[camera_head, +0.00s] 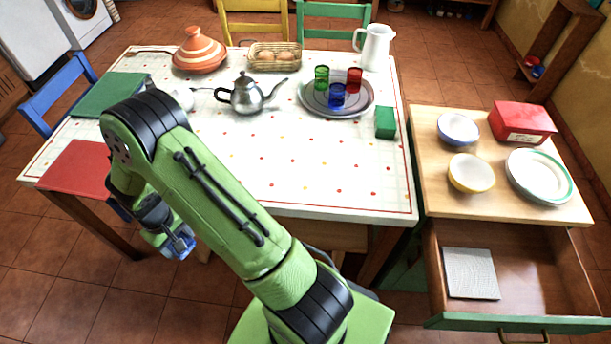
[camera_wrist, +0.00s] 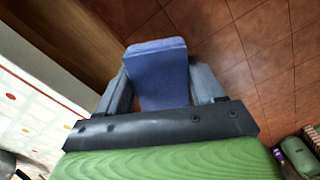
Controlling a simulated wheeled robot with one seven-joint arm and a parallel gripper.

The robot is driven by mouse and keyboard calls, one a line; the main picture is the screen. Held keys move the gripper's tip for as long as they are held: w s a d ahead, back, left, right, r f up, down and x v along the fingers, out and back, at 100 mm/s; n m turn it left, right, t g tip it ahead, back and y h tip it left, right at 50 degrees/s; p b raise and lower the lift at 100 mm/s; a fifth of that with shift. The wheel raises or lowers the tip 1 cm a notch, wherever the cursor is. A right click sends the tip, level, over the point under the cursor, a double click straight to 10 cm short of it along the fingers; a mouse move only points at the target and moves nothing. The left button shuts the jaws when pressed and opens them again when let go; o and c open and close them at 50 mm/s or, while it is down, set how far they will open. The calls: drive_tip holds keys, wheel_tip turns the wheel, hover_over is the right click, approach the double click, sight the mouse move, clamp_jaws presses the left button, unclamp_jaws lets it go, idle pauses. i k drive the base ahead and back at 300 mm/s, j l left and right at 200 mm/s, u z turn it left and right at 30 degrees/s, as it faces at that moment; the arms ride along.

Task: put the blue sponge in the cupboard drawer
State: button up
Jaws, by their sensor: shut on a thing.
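The blue sponge (camera_wrist: 158,75) is between the two fingers of my gripper (camera_wrist: 160,88) in the wrist view, and the fingers are shut on it. In the head view my gripper (camera_head: 181,246) hangs over the floor in front of the table's left part, with a small bit of blue showing at its tip. The cupboard drawer (camera_head: 540,275) is pulled open at the right, below the cupboard top (camera_head: 510,207). A light grey folded cloth or pad (camera_head: 470,273) lies in its left part. The rest of the drawer floor looks bare.
The table (camera_head: 300,190) with a spotted cloth stands between my gripper and the cupboard. It holds a teapot (camera_head: 246,95), a tray (camera_head: 361,106) with coloured glasses and a green block (camera_head: 385,122). Bowls (camera_head: 470,173), plates (camera_head: 540,176) and a red box (camera_head: 523,122) stand on the cupboard top.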

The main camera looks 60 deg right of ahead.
sight(521, 277)
drive_tip(key=k+z, duration=0.3)
drive_tip(key=k+l+z, duration=0.15)
drive_tip(key=k+z, duration=0.15)
drive_tip(key=k, duration=0.25)
drive_tip(key=k+l+z, duration=0.6)
drive_tip(key=k, duration=0.2)
